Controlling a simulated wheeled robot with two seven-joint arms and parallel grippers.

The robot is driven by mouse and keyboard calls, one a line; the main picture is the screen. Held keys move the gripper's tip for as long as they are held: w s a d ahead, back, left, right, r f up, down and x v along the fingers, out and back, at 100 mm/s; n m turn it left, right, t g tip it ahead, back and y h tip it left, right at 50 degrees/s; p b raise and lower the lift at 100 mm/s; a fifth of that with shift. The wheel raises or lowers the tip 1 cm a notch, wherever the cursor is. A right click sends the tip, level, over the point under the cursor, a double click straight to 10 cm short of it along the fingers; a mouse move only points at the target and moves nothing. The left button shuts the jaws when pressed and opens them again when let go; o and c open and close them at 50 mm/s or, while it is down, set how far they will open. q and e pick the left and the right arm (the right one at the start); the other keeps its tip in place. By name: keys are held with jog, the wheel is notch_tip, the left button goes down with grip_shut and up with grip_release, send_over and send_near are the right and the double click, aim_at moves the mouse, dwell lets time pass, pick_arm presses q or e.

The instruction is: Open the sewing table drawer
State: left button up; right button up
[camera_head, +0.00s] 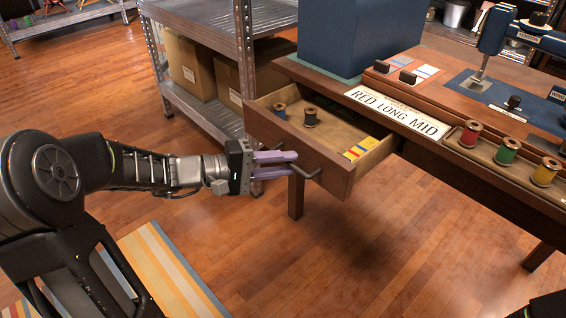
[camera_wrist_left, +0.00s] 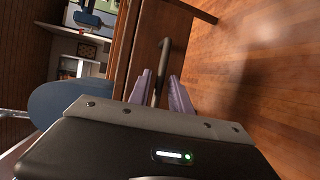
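The wooden sewing table drawer (camera_head: 335,166) is pulled out from the left part of the table (camera_head: 420,160). It holds dark-topped spools (camera_head: 310,117) and a yellow, blue and red item (camera_head: 360,148). A dark bar handle (camera_head: 313,176) is on its front, and the handle also shows in the left wrist view (camera_wrist_left: 161,66). My left gripper (camera_head: 294,163) is at the handle, its purple fingers apart. In the left wrist view the handle lies between the fingertips (camera_wrist_left: 160,85) with visible gaps, so contact is unclear. My right gripper is out of view.
A metal shelf (camera_head: 185,108) with cardboard boxes (camera_head: 190,68) stands left of the table. Spools (camera_head: 506,150) stand in a tray on the table's right part, below a blue sewing machine (camera_head: 495,35). The floor before the table is clear; a striped rug (camera_head: 165,265) lies lower left.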

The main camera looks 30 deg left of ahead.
pick_arm(q)
jog(key=shift+o, duration=0.5)
jog(key=p+v, duration=0.2)
jog(key=v, duration=0.5)
jog(key=shift+s+a, duration=0.25)
jog(key=shift+r, duration=0.15)
